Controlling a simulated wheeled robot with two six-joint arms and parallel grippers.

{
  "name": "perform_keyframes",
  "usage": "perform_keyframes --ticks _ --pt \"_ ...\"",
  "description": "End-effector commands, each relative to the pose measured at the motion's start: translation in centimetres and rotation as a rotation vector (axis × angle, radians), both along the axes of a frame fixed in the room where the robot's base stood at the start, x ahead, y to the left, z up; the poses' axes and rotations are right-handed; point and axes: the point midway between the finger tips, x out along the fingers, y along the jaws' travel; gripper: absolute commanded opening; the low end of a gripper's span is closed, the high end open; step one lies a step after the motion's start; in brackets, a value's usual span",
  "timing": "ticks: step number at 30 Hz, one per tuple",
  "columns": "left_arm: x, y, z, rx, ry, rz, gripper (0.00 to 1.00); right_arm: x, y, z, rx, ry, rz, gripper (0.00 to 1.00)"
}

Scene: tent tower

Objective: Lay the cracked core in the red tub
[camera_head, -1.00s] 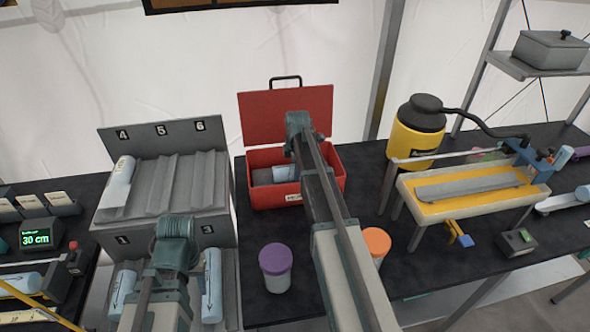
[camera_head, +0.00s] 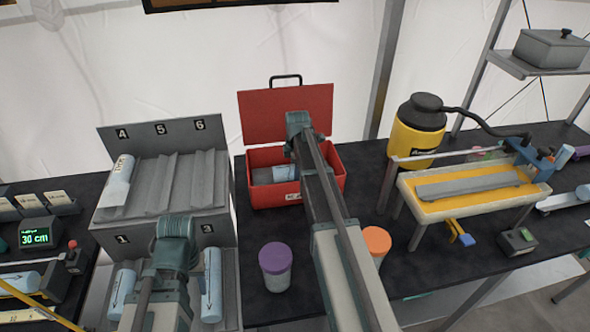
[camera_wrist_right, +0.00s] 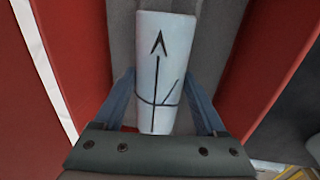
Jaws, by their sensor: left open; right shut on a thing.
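The red tub (camera_head: 262,195) stands on the black table with its lid raised at the back; its red walls also show in the right wrist view (camera_wrist_right: 75,50). The cracked core (camera_wrist_right: 155,60), a pale cylinder with a black arrow and crossing crack lines, is between the tub's walls over a grey lining. My right gripper (camera_wrist_right: 160,100) is shut on its near part. In the head view the core (camera_head: 283,173) shows as a pale end inside the tub, and my right arm hides part of it. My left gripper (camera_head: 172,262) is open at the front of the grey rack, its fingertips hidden.
A grey numbered rack (camera_head: 170,190) holding pale cores stands left of the tub. A purple-lidded jar (camera_head: 275,266) and an orange-lidded jar (camera_head: 376,245) stand in front. A yellow-topped bench (camera_head: 470,187) and yellow canister (camera_head: 415,140) are at right.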

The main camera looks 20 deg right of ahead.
Motion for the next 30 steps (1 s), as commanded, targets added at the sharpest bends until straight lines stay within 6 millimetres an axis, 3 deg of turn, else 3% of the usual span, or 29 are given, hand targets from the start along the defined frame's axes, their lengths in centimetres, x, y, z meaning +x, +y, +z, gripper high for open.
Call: perform_keyframes --ticks 7,8,11,23,30 --pt "0.0 0.0 -0.3 0.0 0.0 0.0 0.45 0.0 0.0 -0.3 0.0 0.0 0.0 0.0" --pt "0.0 0.0 -0.3 0.0 0.0 0.0 0.45 0.0 0.0 -0.3 0.0 0.0 0.0 0.79" --pt "0.0 0.0 -0.3 0.0 0.0 0.0 0.45 0.0 0.0 -0.3 0.0 0.0 0.0 0.97" --pt "0.0 0.0 0.2 0.0 0.0 0.0 0.45 -0.1 0.0 0.2 0.0 0.0 0.0 1.0" --pt "0.0 0.0 2.3 0.0 0.0 0.0 0.45 -0.4 0.1 2.3 0.0 0.0 0.0 1.0"
